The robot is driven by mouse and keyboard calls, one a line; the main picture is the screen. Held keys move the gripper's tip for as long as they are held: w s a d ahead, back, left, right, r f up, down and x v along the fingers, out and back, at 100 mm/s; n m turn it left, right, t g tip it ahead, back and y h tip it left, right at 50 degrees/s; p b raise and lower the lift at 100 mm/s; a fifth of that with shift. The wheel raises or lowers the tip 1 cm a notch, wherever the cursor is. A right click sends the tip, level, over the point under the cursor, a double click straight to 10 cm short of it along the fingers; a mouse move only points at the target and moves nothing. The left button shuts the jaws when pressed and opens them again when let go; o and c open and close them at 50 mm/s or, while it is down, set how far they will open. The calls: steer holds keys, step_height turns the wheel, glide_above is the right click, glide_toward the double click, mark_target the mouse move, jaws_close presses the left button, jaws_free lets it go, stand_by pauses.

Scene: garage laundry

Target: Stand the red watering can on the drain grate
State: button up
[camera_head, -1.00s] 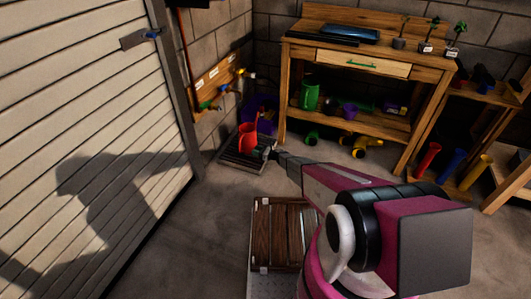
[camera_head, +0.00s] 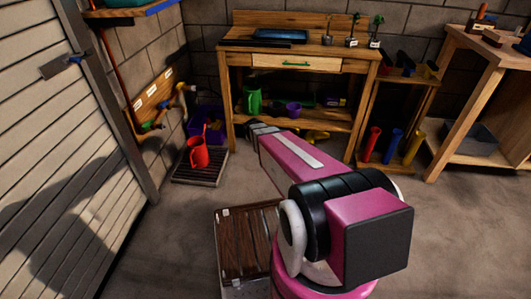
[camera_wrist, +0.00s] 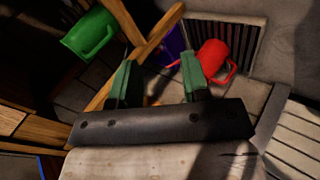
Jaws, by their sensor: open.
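The red watering can (camera_head: 198,156) stands upright on the dark slatted drain grate (camera_head: 196,180), by the left wall. In the wrist view the can (camera_wrist: 214,57) is at upper right, beyond the right finger, with the grate (camera_wrist: 244,40) beneath and behind it. My gripper (camera_head: 258,128) is right of the can in the head view, in front of the workbench, and apart from the can. In the wrist view my gripper (camera_wrist: 158,75) is open, with nothing seen between its green fingers. The finger hides a small part of the can's surroundings.
A wooden workbench (camera_head: 300,64) stands behind my arm, with a green watering can (camera_head: 253,99) on its lower shelf. A purple tub (camera_head: 212,127) sits just behind the grate. Taps hang on the left wall. A wooden slatted platform (camera_head: 243,243) lies in front; the right floor is clear.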

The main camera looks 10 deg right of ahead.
steer(key=s+r+m+g+y, duration=0.1)
steer(key=s+r+m+g, duration=0.3)
steer(key=s, duration=0.8)
steer(key=s+r+m+g, duration=0.4)
steer(key=s+r+m, duration=0.2)
steer(key=s, duration=0.7)
steer(key=shift+s+m+y, duration=0.15)
steer(key=shift+m+y, duration=0.25)
steer(key=shift+m, duration=0.6)
